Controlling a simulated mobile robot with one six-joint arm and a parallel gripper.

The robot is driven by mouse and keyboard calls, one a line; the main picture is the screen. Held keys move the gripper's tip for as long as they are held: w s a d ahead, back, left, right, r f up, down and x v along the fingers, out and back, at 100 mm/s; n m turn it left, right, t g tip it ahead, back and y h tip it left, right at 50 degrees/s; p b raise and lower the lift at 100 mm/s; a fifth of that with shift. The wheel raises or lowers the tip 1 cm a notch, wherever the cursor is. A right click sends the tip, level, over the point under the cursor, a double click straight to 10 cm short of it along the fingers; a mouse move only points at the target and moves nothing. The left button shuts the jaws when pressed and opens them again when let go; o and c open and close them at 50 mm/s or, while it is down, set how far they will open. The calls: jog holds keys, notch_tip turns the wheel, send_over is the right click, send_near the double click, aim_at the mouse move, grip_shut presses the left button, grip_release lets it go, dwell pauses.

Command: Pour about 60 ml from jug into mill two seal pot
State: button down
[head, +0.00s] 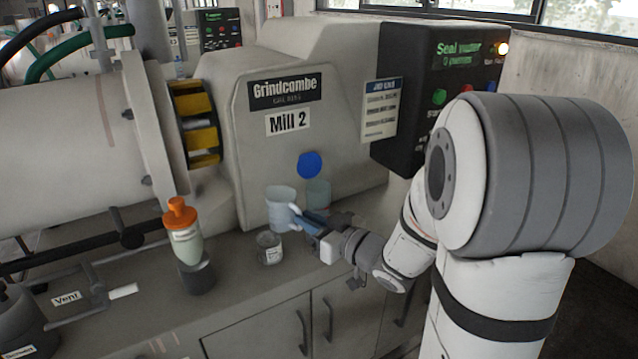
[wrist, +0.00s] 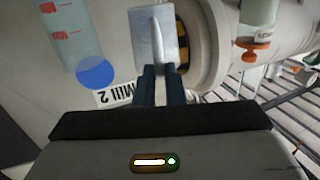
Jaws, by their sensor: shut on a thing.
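The jug (head: 281,208), pale and translucent, is held above the bench in front of Mill 2. It looks roughly upright; its contents are not visible. My gripper (head: 305,221) is shut on its handle from the right; the jug also shows between the fingers in the wrist view (wrist: 153,36). A clear vessel (head: 319,194) stands just behind and right of the jug; red marks show on it in the wrist view (wrist: 65,35). An orange-capped clear vessel (head: 186,242) stands to the left in a dark holder. No readable label shows which is the seal pot.
A small labelled beaker (head: 269,248) stands on the bench just below the jug. The mill's front (head: 297,130) rises close behind, with a blue disc (head: 310,165). A control box (head: 430,75) hangs at the right. Pipework with a Vent label (head: 66,298) lies at left.

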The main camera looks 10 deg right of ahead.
jog(key=shift+d+r+p, duration=0.2)
jog(key=shift+d+p, duration=0.05)
jog(key=shift+p, duration=0.05)
jog(key=w+d+r+m+p, duration=0.1)
jog(key=d+r+m+p, duration=0.1)
jog(key=m+p, duration=0.3)
jog(key=w+d+r+m+t+p, duration=0.1)
jog(key=r+m+p, duration=0.4)
jog(key=p, duration=0.5)
jog(key=shift+w+d+r, duration=0.3)
jog(key=shift+w+d, duration=0.15)
jog(key=shift+d, duration=0.75)
jog(key=shift+w+d+r+m+p, duration=0.1)
jog(key=shift+d+r+m+p, duration=0.1)
jog(key=shift+m+p, duration=0.65)
jog(key=shift+w+d+r+m+p, duration=0.1)
jog(key=shift+r+m+p, duration=0.1)
jog(key=shift+m+p, duration=0.6)
jog(key=shift+s+a, duration=0.1)
jog(key=shift+s, duration=0.05)
jog(key=shift+w+d+r+m+t+p, duration=0.1)
jog(key=shift+w+d+m+t+p, duration=0.15)
jog(key=shift+p, duration=0.3)
jog(key=shift+s+a+r+m+p, duration=0.1)
jog(key=shift+s+a+m+p, duration=0.1)
jog(key=shift+m+p, duration=0.1)
